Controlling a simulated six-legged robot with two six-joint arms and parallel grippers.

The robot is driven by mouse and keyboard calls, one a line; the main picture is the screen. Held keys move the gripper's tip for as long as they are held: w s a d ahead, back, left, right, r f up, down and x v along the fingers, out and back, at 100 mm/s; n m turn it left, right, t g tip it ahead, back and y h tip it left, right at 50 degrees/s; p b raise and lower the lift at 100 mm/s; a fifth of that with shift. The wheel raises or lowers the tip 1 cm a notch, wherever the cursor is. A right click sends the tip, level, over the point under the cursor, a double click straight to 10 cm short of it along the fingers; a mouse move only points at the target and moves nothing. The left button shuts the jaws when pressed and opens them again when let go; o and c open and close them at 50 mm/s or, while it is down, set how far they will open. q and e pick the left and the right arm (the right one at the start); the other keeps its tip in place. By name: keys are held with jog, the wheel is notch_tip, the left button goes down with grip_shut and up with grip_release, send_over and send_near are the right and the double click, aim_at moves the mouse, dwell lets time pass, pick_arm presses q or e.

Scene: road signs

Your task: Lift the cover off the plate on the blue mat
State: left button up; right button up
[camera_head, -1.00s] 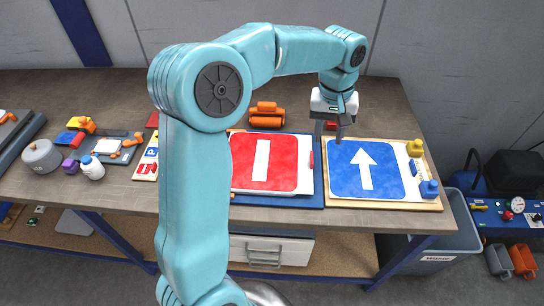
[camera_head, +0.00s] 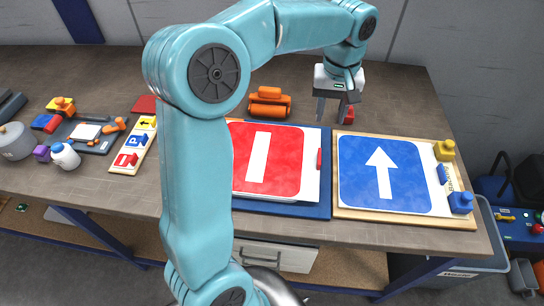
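A blue mat (camera_head: 285,208) lies on the table and carries a white-edged plate. On it lies a red square panel (camera_head: 282,160) with a white bar; I cannot tell whether this is the cover. A small red grip (camera_head: 319,160) stands at its right edge. My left gripper (camera_head: 332,111) points down beyond the mat's far right corner, its two grey fingers apart with nothing held between them. It is clear of the plate. My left arm hides the left part of the mat and panel. My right gripper is out of view.
A wooden board with a blue arrow sign (camera_head: 383,172) and yellow and blue knobs lies right of the mat. A red block (camera_head: 348,114) sits beside my gripper.

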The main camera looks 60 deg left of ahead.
pick_arm(q)
send_over(320, 154)
notch_tip(320, 154, down, 8)
jog(key=shift+r, duration=0.1)
jog(key=shift+s+d+f, duration=0.15)
jog(key=shift+d+f, duration=0.1)
jog(key=shift+f, duration=0.3)
jog(key=shift+s+f, duration=0.1)
jog(key=shift+f, duration=0.25)
jog(key=f, duration=0.4)
jog(key=shift+w+a+p, duration=0.25)
jog(key=shift+p, duration=0.1)
jog(key=shift+f, duration=0.25)
jog(key=shift+s, duration=0.15)
grip_shut()
